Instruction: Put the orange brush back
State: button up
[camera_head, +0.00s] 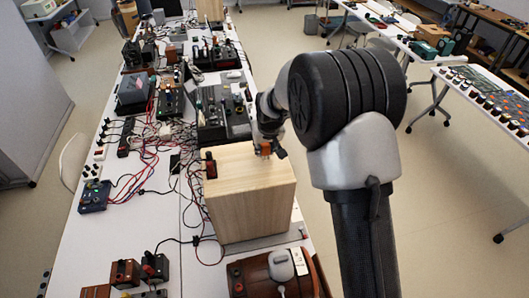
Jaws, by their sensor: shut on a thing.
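My gripper (266,149) is above the back right part of the top of a light wooden box (248,208). It is shut on a small orange thing, which looks like the orange brush (263,146). The brush is small in the picture and partly hidden by the gripper. I cannot tell whether it touches the box top. A small dark and red thing (210,165) stands at the box's left edge.
The long white table (150,225) is crowded with devices and tangled red and black cables (150,165). A brown case (262,279) stands in front of the box. Side tables (460,80) with more items are at the right, across open floor (440,190).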

aim_at(264, 153)
notch_tip(264, 153, down, 3)
dwell(0.3)
jog(key=o, duration=1)
jog(key=shift+f, duration=0.1)
jog(key=shift+r, duration=0.55)
jog(key=v, duration=1.1)
jog(key=shift+s+r, duration=0.15)
jog(key=shift+s, duration=0.05)
